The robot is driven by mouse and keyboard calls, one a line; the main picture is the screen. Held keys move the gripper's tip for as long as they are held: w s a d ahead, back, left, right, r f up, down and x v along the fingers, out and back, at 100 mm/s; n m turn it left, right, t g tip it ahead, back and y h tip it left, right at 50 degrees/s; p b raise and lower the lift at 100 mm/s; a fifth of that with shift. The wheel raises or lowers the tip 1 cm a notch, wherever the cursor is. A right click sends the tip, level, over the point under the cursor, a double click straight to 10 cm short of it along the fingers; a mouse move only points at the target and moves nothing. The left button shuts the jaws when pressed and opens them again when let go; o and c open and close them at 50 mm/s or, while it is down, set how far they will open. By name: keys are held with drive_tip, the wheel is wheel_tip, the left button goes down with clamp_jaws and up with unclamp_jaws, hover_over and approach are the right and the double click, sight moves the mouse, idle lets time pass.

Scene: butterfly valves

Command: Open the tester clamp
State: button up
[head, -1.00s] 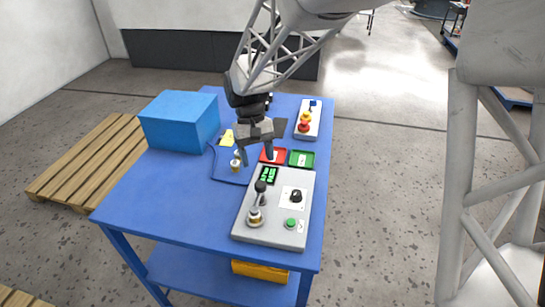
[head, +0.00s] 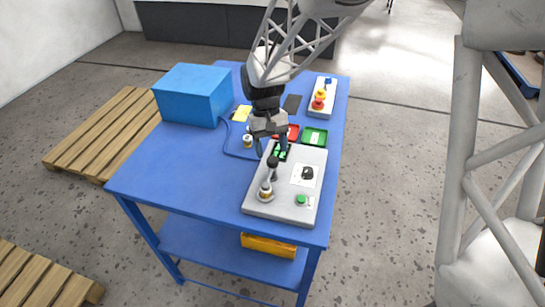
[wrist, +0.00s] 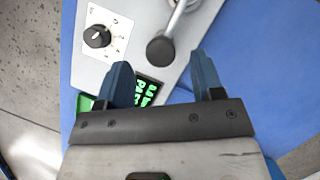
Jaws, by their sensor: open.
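The tester (head: 283,208) is a light grey box on the blue table, with a green-lit display (wrist: 150,90), a black dial and a green button. Its clamp lever ends in a black ball knob (head: 272,162), standing up on the left side of the tester. The knob (wrist: 161,50) and its metal rod (wrist: 181,15) also show in the wrist view. A small brass-and-silver part (head: 265,191) sits at the clamp's foot. My gripper (head: 272,149) is open and empty above the display end. In the wrist view the knob lies just ahead of and between my fingertips (wrist: 160,65); I see no contact.
A red tray (head: 291,131) and a green tray (head: 314,137) lie behind the tester. A blue box (head: 195,95) stands back left; a small valve (head: 248,141) lies left of my gripper. A control box (head: 322,98) is at back right. The table's front left is clear.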

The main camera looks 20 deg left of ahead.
sight(273, 159)
drive_tip(key=shift+x, duration=1.7)
clamp_jaws()
